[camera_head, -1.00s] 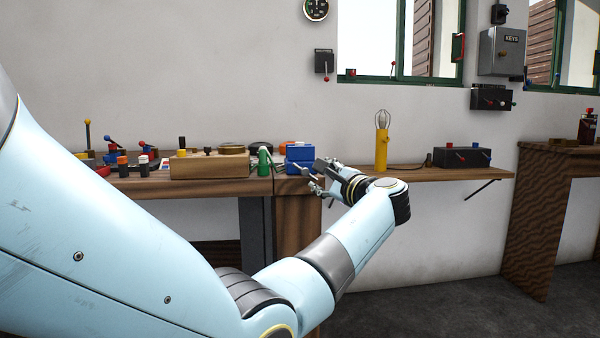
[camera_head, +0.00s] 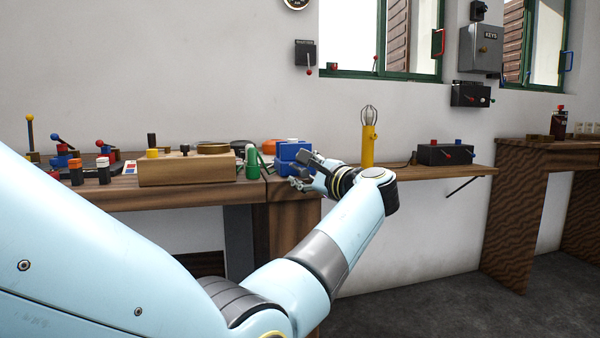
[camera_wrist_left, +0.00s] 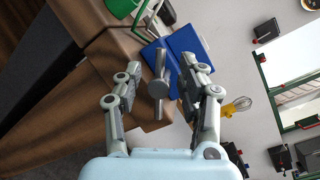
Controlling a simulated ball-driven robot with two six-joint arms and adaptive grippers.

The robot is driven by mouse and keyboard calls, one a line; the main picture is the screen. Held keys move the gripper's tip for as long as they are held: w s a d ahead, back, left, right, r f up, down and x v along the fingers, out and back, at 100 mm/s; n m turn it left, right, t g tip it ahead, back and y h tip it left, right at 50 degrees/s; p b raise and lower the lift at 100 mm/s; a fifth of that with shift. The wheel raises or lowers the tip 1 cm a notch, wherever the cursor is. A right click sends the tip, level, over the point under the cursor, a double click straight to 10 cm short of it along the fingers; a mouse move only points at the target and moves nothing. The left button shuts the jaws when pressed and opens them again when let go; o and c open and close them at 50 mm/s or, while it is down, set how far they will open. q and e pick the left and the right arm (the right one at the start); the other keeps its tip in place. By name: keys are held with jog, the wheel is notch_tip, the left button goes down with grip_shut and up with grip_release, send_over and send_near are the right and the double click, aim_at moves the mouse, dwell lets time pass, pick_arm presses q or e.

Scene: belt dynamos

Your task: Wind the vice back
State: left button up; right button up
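The blue vice (camera_head: 293,151) is mounted at the right end of the wooden bench. It also shows in the wrist view (camera_wrist_left: 185,45), with its grey screw end and handle bar (camera_wrist_left: 158,88) facing the camera. My left gripper (camera_head: 303,173) is in front of the vice in the head view and hides part of it. In the wrist view my left gripper (camera_wrist_left: 160,66) is open. Its two fingers are on either side of the handle bar, with gaps visible, and I see no contact. My right gripper is out of view.
A wooden block (camera_head: 185,168) with knobs and a green bottle-like thing (camera_head: 252,163) stand left of the vice. A yellow lamp (camera_head: 368,140) and a black switch box (camera_head: 445,154) are on the shelf to the right. The floor at right is clear.

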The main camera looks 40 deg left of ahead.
pick_arm(q)
jog(key=c, duration=0.8)
grip_shut()
jog(key=shift+f, duration=0.1)
jog(key=shift+n, duration=0.3)
jog(key=shift+s+n+h+p, duration=0.1)
jog(key=shift+n+h+p, duration=0.3)
jog(key=shift+n, duration=0.4)
jog(key=n, duration=0.1)
jog(key=n+h+p, duration=0.1)
jog(key=n, duration=0.1)
jog(key=shift+f, duration=0.25)
jog(key=shift+s+f+n+h, duration=0.1)
jog(key=shift+f+n+h, duration=0.05)
jog(key=shift+n+h, duration=0.3)
